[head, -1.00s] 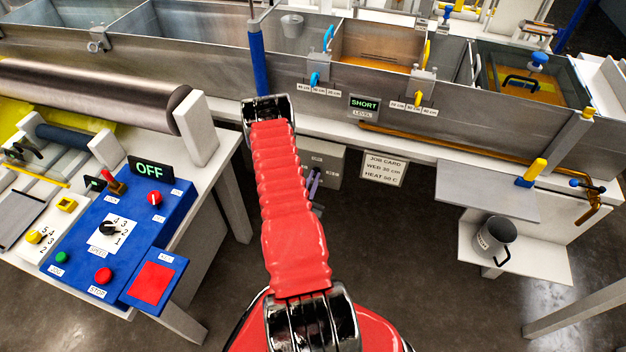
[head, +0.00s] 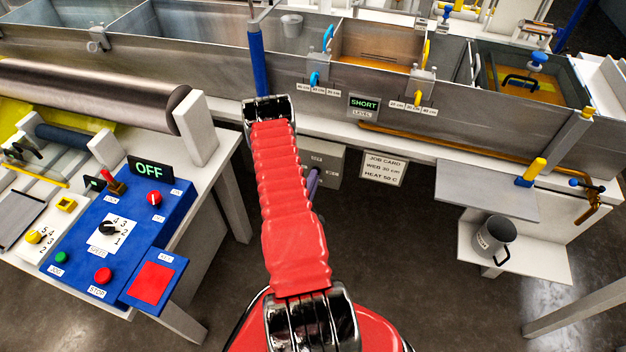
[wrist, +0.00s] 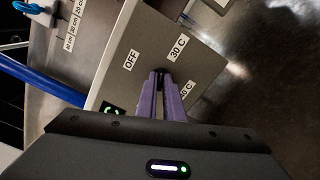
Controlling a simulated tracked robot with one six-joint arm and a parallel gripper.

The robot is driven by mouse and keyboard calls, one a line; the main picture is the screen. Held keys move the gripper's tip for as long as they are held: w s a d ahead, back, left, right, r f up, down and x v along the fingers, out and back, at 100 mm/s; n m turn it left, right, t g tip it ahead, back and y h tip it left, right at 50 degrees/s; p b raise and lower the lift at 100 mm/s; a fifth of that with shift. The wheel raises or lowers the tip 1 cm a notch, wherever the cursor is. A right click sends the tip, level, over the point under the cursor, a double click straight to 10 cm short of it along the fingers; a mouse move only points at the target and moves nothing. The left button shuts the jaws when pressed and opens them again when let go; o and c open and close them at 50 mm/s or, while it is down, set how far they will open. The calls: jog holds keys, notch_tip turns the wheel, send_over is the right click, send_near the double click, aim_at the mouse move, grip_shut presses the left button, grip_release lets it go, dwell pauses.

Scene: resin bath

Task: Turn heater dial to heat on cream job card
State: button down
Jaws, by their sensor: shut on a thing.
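The cream job card (head: 384,168) hangs under the bath edge and reads "WEB 30 cm, HEAT 50 C". The grey heater box (wrist: 150,35) carries an OFF label (wrist: 131,60), a 30 C label (wrist: 178,47) and a third label (wrist: 187,92) partly covered by my finger. In the head view the box (head: 333,160) is left of the card, half hidden by my arm. My gripper (wrist: 162,76) has its purple fingers close together at the middle of the box face, shut on the heater dial. The dial is almost wholly hidden, so its pointer cannot be read.
A blue post (head: 258,60) stands beside my wrist. The blue control panel (head: 130,235) is at the left, with an OFF display above it. A grey shelf (head: 485,190) and a jug (head: 493,238) are at the right. The floor between is clear.

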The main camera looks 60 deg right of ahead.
jog(key=n, duration=3.1)
jog(key=shift+w+a+f, duration=0.1)
jog(key=shift+a+f, duration=0.05)
jog(key=shift+f, duration=0.15)
dwell(0.5)
dwell(0.4)
jog(key=c, duration=1.9)
grip_release()
jog(key=shift+w+r, duration=0.1)
jog(key=shift+r, duration=0.05)
jog(key=shift+o, duration=0.2)
